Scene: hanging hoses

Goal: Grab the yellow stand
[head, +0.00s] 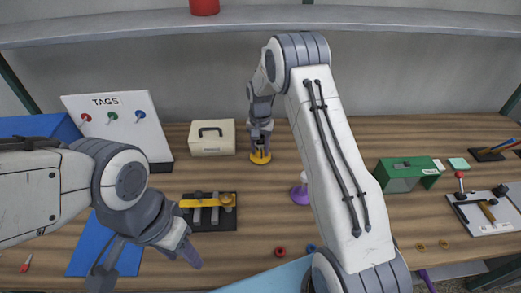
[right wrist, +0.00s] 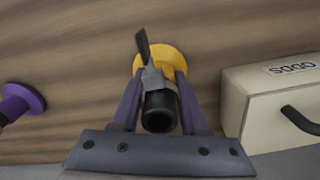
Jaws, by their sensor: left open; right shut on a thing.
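The yellow stand (head: 260,157) is on the wooden table near the back, just right of a cream box; its round yellow base also shows in the right wrist view (right wrist: 178,62). A dark-tipped tool with a grey body (right wrist: 155,85) stands upright in it. My right gripper (head: 259,140) reaches down over the stand. In the right wrist view its purple fingers (right wrist: 160,90) are shut on the stand, on both sides of its upper part, which the tool partly hides. My left gripper (head: 178,258) is open and empty at the front left, far from the stand.
The cream box (head: 212,138) is close to the stand on the left. A purple stand (head: 300,193) is nearer the front, right of it. A black rack (head: 207,222), a tags board (head: 120,125) and a green box (head: 405,175) are farther off. A shelf (head: 150,24) runs above.

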